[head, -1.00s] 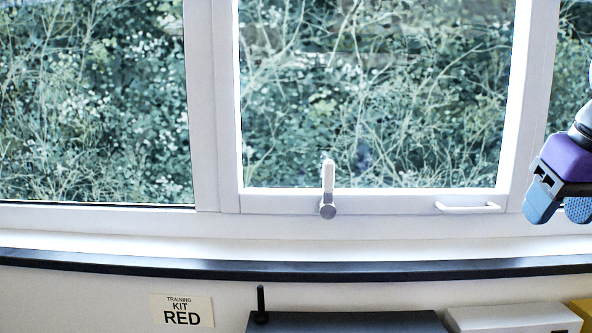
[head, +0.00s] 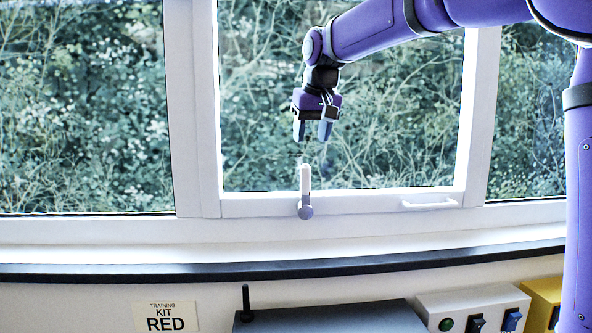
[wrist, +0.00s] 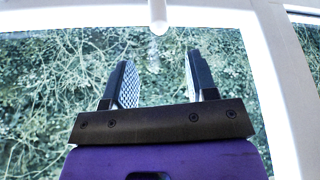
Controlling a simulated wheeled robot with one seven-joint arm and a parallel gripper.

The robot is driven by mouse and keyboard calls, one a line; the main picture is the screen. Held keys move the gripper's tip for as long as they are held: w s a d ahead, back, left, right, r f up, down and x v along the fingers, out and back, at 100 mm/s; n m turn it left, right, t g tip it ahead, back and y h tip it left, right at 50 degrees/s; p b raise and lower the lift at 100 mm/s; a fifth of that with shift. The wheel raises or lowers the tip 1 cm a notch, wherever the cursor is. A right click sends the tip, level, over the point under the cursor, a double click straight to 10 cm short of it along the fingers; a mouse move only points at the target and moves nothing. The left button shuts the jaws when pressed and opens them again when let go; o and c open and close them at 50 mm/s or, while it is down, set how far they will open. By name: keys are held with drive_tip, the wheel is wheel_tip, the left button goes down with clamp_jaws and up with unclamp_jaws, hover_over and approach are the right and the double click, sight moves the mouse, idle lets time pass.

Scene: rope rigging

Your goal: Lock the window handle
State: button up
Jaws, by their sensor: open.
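The window handle (head: 305,184) is a white lever standing upright from a grey round base on the bottom rail of the middle window sash (head: 350,203). In the wrist view the lever (wrist: 157,18) shows at the top centre, its rounded end beyond the fingertips and roughly in line with the gap. My gripper (head: 313,138) hangs with its fingers pointing down, just above the lever's top end in the head view. In the wrist view my gripper (wrist: 158,70) has its two fingers apart with nothing between them. The gripper looks apart from the lever.
A white pull bar (head: 430,204) is on the same rail to the right. A dark sill edge (head: 280,271) runs below the window. Under it are a grey box (head: 335,318) with a black antenna (head: 246,303), a switch box (head: 470,300), and a sign (head: 166,317).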

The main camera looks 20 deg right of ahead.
hover_over(306, 190)
drive_tip(key=w, duration=0.1)
drive_tip(key=f, duration=0.9)
drive_tip(key=shift+w+d, duration=0.15)
drive_tip(key=shift+w, duration=0.05)
clamp_jaws()
